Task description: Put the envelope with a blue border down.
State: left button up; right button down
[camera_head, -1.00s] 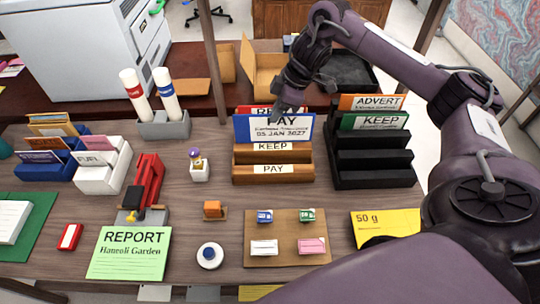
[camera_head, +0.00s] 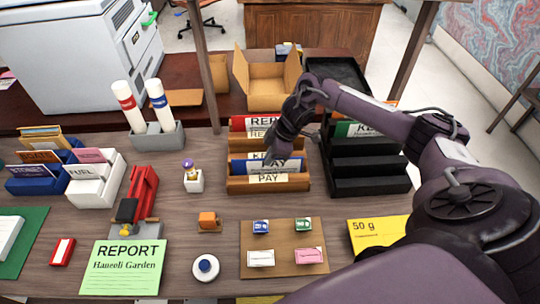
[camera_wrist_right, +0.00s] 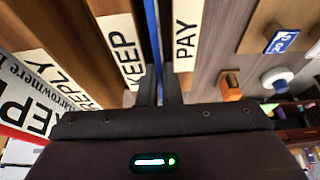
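The envelope with a blue border (camera_head: 291,164) stands low in the brown wooden rack (camera_head: 300,182), in the slot between the KEEP divider and the front PAY panel. Its lower part is hidden behind that panel. My right gripper (camera_head: 270,158) comes down from above and is shut on its top edge. In the right wrist view the envelope's blue edge (camera_wrist_right: 153,40) runs between the KEEP and PAY labels, into the narrow gap between the gripper's fingers (camera_wrist_right: 160,90). My left gripper is not in view.
A black tiered rack (camera_head: 370,187) is close on the right, partly behind my right arm.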

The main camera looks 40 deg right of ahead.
jog(key=shift+f, duration=0.2)
jog(key=c, duration=1.6)
grip_release()
jog(key=shift+r, duration=0.25)
jog(key=shift+d+r, duration=0.15)
jog(key=shift+r, duration=0.1)
jog(key=b+v, duration=0.1)
jog(key=v, duration=1)
jog(key=shift+r+b, duration=0.2)
jog(key=shift+b, duration=0.15)
